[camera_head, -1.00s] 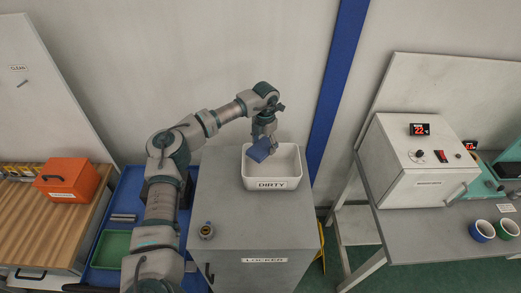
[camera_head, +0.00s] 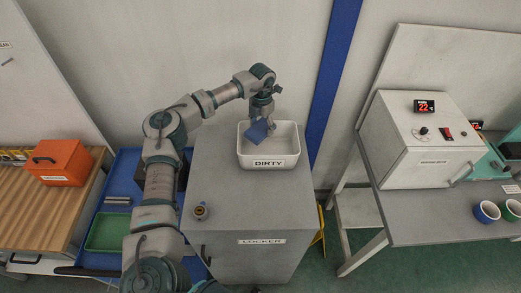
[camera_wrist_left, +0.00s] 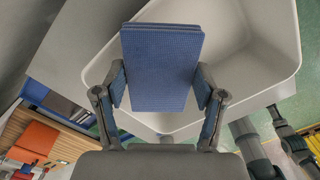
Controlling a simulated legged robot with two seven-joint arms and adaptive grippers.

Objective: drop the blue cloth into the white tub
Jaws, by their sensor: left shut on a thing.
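The blue cloth (camera_head: 257,131) is a folded blue pad held in my left gripper (camera_head: 264,121). In the left wrist view the cloth (camera_wrist_left: 161,68) sits between the two fingers of the gripper (camera_wrist_left: 160,95), which is shut on it. The white tub (camera_head: 286,161), labelled DIRTY, stands on the grey locker top. The cloth hangs tilted over the left part of the tub's opening. The tub's rim and inside (camera_wrist_left: 268,95) show behind the cloth in the left wrist view. How far the cloth is above the tub floor is hard to tell.
To the left are a green tray (camera_head: 108,232) and an orange box (camera_head: 60,162). A bench with a white machine (camera_head: 430,152) stands to the right.

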